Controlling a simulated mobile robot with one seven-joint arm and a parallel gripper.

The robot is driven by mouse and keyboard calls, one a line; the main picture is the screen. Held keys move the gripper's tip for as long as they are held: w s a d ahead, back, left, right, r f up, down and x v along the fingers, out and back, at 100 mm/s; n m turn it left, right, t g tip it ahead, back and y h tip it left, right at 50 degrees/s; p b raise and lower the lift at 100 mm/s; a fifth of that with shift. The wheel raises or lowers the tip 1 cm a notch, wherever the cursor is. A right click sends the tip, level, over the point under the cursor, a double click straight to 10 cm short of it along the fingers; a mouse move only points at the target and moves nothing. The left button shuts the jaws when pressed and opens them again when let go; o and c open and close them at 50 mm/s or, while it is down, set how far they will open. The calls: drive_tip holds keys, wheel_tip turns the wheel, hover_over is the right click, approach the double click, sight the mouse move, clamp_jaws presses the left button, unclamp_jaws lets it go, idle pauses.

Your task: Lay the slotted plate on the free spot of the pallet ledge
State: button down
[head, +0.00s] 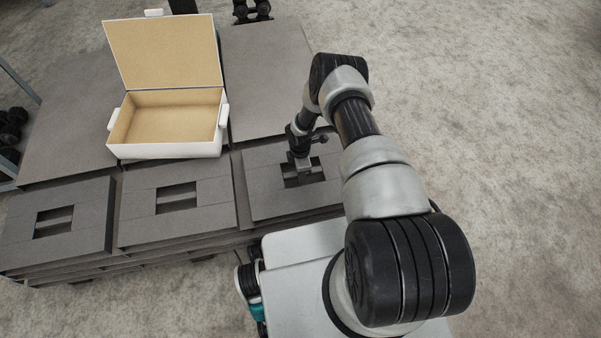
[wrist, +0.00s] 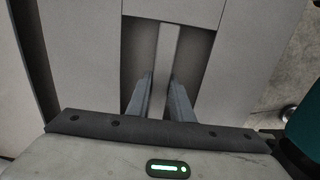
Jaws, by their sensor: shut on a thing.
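The slotted plate (head: 263,190) is a flat grey board with a rectangular opening crossed by a bar. It is over the right-hand spot of the pallet ledge (head: 240,190); I cannot tell whether it rests there or hangs just above. My gripper (head: 303,172) points down into the opening and is shut on the bar. In the wrist view my gripper (wrist: 160,85) has one finger on each side of the bar, with the plate (wrist: 80,60) filling most of the picture. My arm hides the plate's right side in the head view.
Two similar slotted plates, one in the middle (head: 135,200) and one at the left (head: 90,215), lie on the ledge. An open white box (head: 165,150) with a tan lining stands behind them on the pallet. Concrete floor (head: 500,120) is clear to the right.

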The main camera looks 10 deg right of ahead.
drive_tip(key=shift+w, duration=0.2)
drive_tip(key=c, duration=1.6)
unclamp_jaws()
drive_tip(key=shift+o, duration=0.8)
drive_tip(key=shift+s+f, duration=0.2)
drive_tip(key=shift+s, duration=0.1)
drive_tip(key=o, duration=0.9)
drive_tip(key=shift+c, duration=0.2)
drive_tip(key=shift+r, duration=0.15)
drive_tip(key=shift+w+r, duration=0.1)
drive_tip(key=shift+r, duration=0.25)
drive_tip(key=shift+w+f, duration=0.2)
drive_tip(key=shift+w, duration=0.15)
